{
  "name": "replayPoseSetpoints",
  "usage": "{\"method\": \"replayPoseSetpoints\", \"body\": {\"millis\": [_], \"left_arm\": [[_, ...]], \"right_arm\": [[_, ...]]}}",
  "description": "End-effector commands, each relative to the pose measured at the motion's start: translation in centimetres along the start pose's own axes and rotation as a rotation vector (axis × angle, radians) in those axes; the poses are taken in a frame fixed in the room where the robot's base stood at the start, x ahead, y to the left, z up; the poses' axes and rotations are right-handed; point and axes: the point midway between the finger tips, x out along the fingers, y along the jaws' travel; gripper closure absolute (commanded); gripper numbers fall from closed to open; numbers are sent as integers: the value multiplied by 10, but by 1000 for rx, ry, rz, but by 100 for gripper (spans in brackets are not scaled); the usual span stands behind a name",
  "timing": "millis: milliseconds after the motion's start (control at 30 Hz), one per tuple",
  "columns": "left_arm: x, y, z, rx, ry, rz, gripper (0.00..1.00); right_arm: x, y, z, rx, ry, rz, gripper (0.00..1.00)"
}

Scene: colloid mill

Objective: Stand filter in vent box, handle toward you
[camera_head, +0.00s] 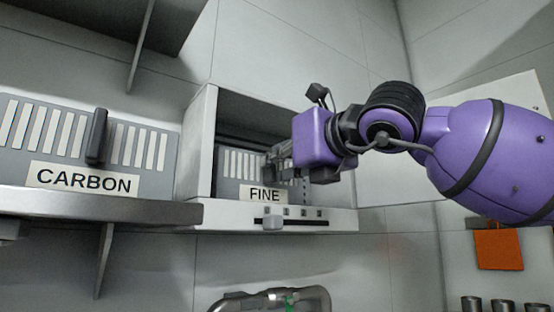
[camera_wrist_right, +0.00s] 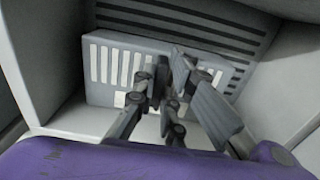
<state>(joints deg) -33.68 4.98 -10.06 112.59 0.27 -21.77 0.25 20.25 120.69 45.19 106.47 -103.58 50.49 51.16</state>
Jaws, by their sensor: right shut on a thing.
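The grey filter labelled FINE (camera_head: 240,164) stands upright inside the open white vent box (camera_head: 203,145), its slotted face and label toward me. It also shows in the right wrist view (camera_wrist_right: 104,66), against the dark louvred back of the box. My right gripper (camera_head: 277,160) reaches into the box from the right and is shut on the filter's handle, at the front face. The fingers (camera_wrist_right: 178,78) and my purple wrist hide most of the handle and the filter's right part. My left gripper is not in view.
A second filter, labelled CARBON (camera_head: 60,135), stands on a metal shelf (camera_head: 100,208) left of the box, with a dark upright handle (camera_head: 97,136). A slider knob (camera_head: 272,222) sits on the box's front ledge. An orange square (camera_head: 498,249) hangs at lower right.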

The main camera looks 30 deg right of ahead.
Motion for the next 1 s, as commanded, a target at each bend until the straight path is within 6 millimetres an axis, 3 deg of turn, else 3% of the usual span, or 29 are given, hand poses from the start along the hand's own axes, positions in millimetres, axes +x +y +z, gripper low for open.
{"method": "replayPoseSetpoints", "body": {"millis": [33,167,567,1000], "left_arm": [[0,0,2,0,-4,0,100],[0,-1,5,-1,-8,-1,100],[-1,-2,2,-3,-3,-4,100],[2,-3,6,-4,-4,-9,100]], "right_arm": [[0,0,0,0,1,0,87],[0,0,0,0,1,0,71],[-6,0,0,2,0,1,71],[-90,0,0,3,-2,4,71]]}}
